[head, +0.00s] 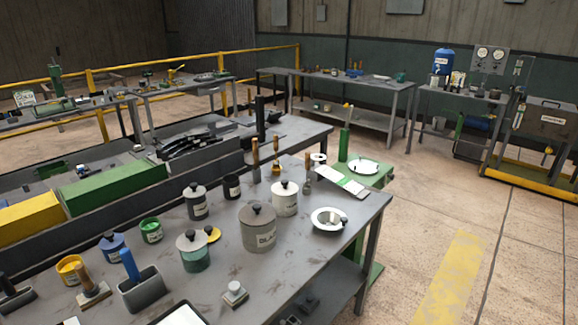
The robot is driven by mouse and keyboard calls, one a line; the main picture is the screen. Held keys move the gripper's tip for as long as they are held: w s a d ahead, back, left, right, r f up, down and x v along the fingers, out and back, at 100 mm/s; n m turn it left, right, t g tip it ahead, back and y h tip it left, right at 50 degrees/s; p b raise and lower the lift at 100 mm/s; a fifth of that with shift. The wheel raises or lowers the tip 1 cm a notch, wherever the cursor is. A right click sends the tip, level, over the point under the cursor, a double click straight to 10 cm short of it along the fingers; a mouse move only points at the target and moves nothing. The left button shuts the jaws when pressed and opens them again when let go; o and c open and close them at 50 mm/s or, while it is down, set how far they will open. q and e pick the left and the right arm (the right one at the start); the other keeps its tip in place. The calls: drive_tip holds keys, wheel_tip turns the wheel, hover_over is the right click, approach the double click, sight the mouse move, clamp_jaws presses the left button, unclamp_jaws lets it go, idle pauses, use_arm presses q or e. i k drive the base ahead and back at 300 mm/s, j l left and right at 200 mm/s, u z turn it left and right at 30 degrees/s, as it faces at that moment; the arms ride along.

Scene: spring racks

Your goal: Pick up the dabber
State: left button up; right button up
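No gripper of mine is in view. I cannot tell for certain which thing is the dabber. A wood-handled tool (93,283) stands at the bench's front left. A blue-handled tool (129,264) stands in a grey holder (142,292) beside it. A white bowl (329,219) holding something small is near the right edge.
The near bench (290,262) carries several lidded pots, including a large grey one (258,228) and a white one (285,198). Green (112,185) and yellow (28,217) boxes line the left. Open floor (450,220) lies right of the bench.

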sight(92, 290)
drive_tip(key=u, duration=1.5)
